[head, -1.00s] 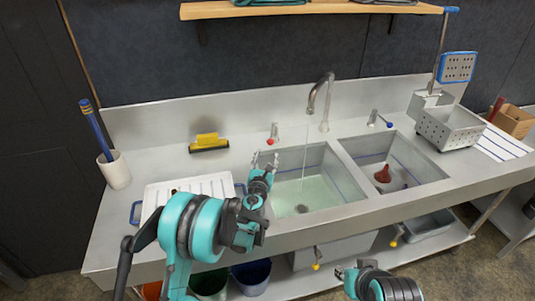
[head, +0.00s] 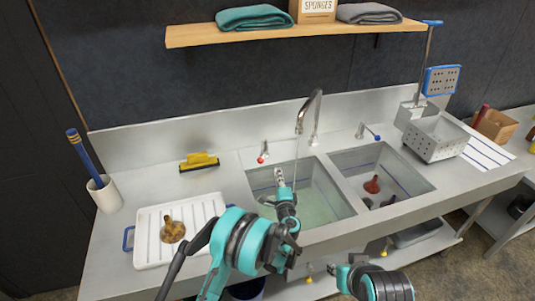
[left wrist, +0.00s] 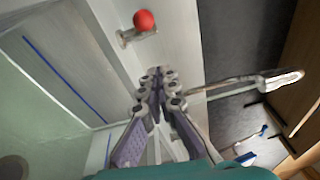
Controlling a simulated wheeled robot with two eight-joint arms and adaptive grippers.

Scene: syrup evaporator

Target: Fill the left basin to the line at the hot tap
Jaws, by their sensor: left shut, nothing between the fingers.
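The left basin (head: 335,205) holds clear greenish water, and a thin stream falls into it from the curved spout (head: 318,105). In the left wrist view, a blue line (left wrist: 63,78) runs along the basin wall above the water's edge. The hot tap (head: 263,153) has a red knob, which also shows in the left wrist view (left wrist: 144,20). My left gripper (head: 279,176) is shut and empty over the back-left part of the left basin, apart from the knob. My right gripper (head: 342,272) is low in front of the counter; its finger state is unclear.
The right basin (head: 425,189) holds dark red items, with a blue-knobbed tap (head: 369,132) behind it. A white drainboard (head: 150,230) with a brown item lies left. A perforated metal basket (head: 435,139) is at right.

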